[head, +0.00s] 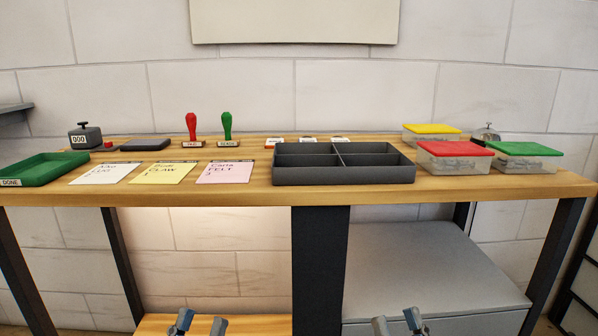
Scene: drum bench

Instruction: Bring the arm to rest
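My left gripper (199,322) shows at the bottom edge of the head view, left of centre. Its two fingertips are apart with nothing between them. My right gripper (397,322) shows at the bottom edge, right of centre. Its fingertips are also apart and empty. Both are low in front of the wooden bench (240,191), below its top, and touch nothing that I can see. The rest of both arms is out of view.
On the bench are a green tray (42,168), several paper cards (164,173), red (192,127) and green (227,126) stamps, a dark divided tray (342,176), lidded boxes (455,160) and a bell (486,133). A grey cabinet (420,262) stands below right.

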